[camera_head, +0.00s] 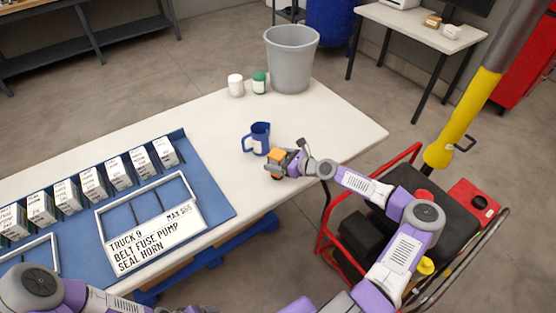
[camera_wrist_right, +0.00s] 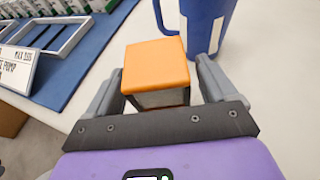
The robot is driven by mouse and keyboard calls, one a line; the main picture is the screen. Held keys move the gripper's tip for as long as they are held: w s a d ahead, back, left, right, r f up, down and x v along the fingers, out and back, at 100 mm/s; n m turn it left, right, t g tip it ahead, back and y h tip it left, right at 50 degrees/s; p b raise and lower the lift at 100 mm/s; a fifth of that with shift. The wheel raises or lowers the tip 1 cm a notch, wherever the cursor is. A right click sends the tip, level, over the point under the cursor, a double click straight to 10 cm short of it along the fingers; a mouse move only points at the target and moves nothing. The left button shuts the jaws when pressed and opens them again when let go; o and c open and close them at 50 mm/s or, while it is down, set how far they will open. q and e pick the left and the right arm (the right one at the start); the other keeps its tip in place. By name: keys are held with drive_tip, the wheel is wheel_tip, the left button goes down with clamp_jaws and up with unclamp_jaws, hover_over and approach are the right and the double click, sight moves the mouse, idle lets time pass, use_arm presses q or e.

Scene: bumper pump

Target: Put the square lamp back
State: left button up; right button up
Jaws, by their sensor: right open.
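The square lamp, a small block with an orange top and grey sides (camera_wrist_right: 156,68), stands on the white table near its front edge. It also shows in the head view (camera_head: 277,155). My right gripper (camera_head: 279,163) is around it. In the right wrist view, its two grey fingers (camera_wrist_right: 155,85) stand either side of the lamp, with a visible gap on the right. The gripper is open. The lamp's underside is hidden. My left arm runs along the bottom edge of the head view. Its gripper end is cut off there, and its fingers cannot be made out.
A blue mug (camera_head: 259,139) stands right behind the lamp. A blue mat (camera_head: 218,205) holds a letter-board frame (camera_head: 150,215) and a row of labelled boxes (camera_head: 116,172). A grey bin (camera_head: 291,58) and two small jars stand farther back. A red-framed cart (camera_head: 326,220) is at the right.

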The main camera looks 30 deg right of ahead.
drive_tip(key=shift+r, duration=0.25)
drive_tip(key=p+v, duration=0.2)
drive_tip(key=v, duration=1)
drive_tip(key=shift+s+f, duration=0.15)
